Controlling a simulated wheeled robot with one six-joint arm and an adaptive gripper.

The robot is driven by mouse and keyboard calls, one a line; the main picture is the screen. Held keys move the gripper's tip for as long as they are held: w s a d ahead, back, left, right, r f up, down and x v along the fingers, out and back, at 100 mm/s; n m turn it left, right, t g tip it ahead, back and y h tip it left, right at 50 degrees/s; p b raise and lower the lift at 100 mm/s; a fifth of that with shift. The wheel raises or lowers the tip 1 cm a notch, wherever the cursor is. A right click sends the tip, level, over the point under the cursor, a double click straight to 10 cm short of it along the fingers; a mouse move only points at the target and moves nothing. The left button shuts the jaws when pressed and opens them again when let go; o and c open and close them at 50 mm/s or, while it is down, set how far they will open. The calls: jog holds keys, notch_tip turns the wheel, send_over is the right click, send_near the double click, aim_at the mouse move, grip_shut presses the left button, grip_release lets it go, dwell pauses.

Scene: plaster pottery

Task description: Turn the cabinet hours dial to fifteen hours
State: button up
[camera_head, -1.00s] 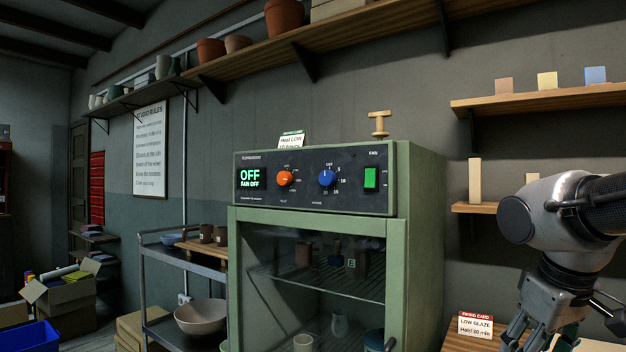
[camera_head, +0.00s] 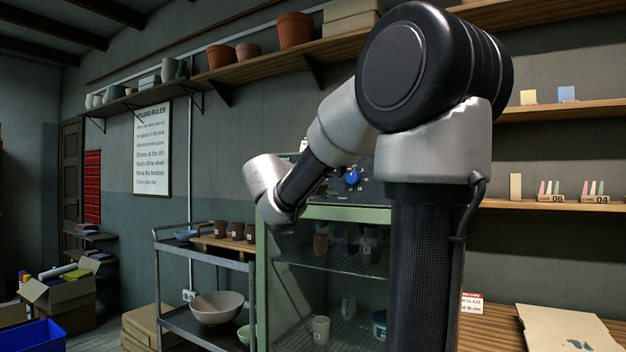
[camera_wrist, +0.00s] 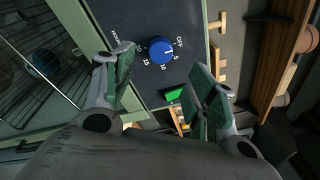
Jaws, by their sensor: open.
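The blue hours dial (camera_head: 352,177) shows on the dark panel of the green cabinet (camera_head: 262,270), partly framed by my arm. In the wrist view the dial (camera_wrist: 158,49) is seen close, with OFF, 5, 10 and 15 printed around it. Its white mark looks to lie on the OFF side, but I cannot read it exactly. My gripper (camera_wrist: 160,66) is open, its two green-padded fingers apart on either side of the dial's area, nothing held. In the head view my arm hides the gripper, the display and the orange knob.
The green fan switch (camera_wrist: 173,94) is beside the dial, close to the right finger. The cabinet's glass door shows wire racks with pots. A metal cart (camera_head: 200,262) with a bowl (camera_head: 217,305) stands left. A worktable (camera_head: 500,322) is at right.

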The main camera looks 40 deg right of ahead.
aim_at(351, 178)
jog(key=x, duration=0.7)
jog(key=shift+w+d, duration=0.15)
jog(key=shift+d, duration=0.05)
jog(key=c, duration=1)
